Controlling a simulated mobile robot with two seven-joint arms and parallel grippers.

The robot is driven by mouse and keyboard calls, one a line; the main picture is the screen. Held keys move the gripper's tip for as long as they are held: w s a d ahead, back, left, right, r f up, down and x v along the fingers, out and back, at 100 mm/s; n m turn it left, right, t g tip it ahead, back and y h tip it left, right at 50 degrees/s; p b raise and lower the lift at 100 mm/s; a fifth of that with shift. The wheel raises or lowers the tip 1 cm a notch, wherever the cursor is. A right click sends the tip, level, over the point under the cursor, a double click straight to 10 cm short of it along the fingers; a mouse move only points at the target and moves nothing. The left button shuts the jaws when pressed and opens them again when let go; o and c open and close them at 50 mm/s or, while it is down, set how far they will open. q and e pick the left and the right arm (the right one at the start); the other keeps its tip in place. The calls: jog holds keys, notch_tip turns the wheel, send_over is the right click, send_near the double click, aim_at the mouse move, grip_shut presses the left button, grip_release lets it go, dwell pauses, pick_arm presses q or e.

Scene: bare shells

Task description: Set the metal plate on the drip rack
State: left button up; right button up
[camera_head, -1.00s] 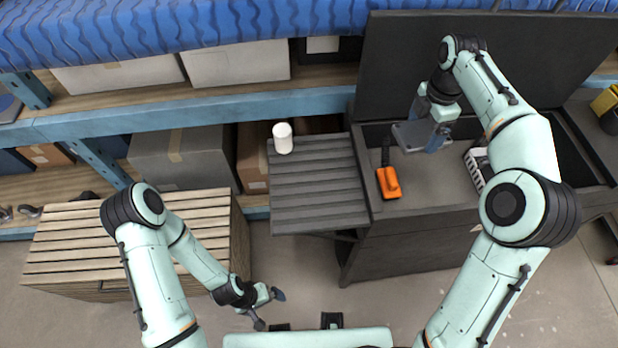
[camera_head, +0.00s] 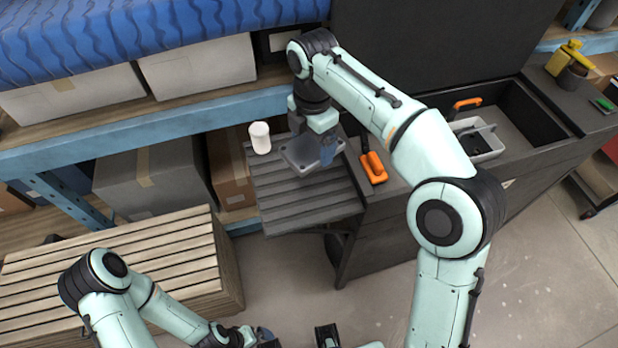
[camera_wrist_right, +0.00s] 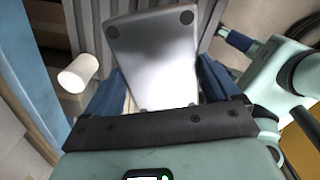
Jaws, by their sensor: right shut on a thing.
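The metal plate (camera_head: 298,155) is a flat grey piece, held by my right gripper (camera_head: 313,142) over the back right part of a dark grey slatted shelf, which looks like the drip rack (camera_head: 305,203). The plate (camera_wrist_right: 155,60) also shows in the right wrist view, with dark round pads at its corners, between the blue fingers of my right gripper (camera_wrist_right: 160,88). Rack slats show behind it. Whether the plate touches the rack I cannot tell. My left gripper (camera_head: 262,338) is low at the bottom edge of the head view, partly cut off, away from the rack.
A white cylinder (camera_head: 260,138) stands at the rack's back left corner. An orange-handled tool (camera_head: 373,167) lies on the bench just right of the rack. A grey tray (camera_head: 482,140) sits farther right. The raised dark lid (camera_head: 420,50) stands behind. A slatted wooden crate (camera_head: 110,265) is at left.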

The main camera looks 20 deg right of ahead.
jog(key=b, duration=0.2)
send_over(311, 183)
notch_tip(311, 183, down, 8)
jog(key=shift+r, duration=0.15)
pick_arm(q)
jog(key=shift+s+f, duration=0.35)
jog(key=shift+f, duration=0.45)
jog(key=shift+s+f, duration=0.3)
jog(key=shift+f, duration=0.5)
pick_arm(e)
jog(key=shift+f, duration=2.4)
jog(key=shift+f, duration=0.15)
jog(key=o, duration=1.1)
notch_tip(311, 183, up, 12)
jog(key=shift+r+p, duration=0.15)
jog(key=shift+p, duration=1.1)
pick_arm(q)
jog(key=r, duration=0.1)
jog(key=w+r, duration=0.1)
jog(key=r, duration=0.1)
jog(key=shift+w, duration=0.15)
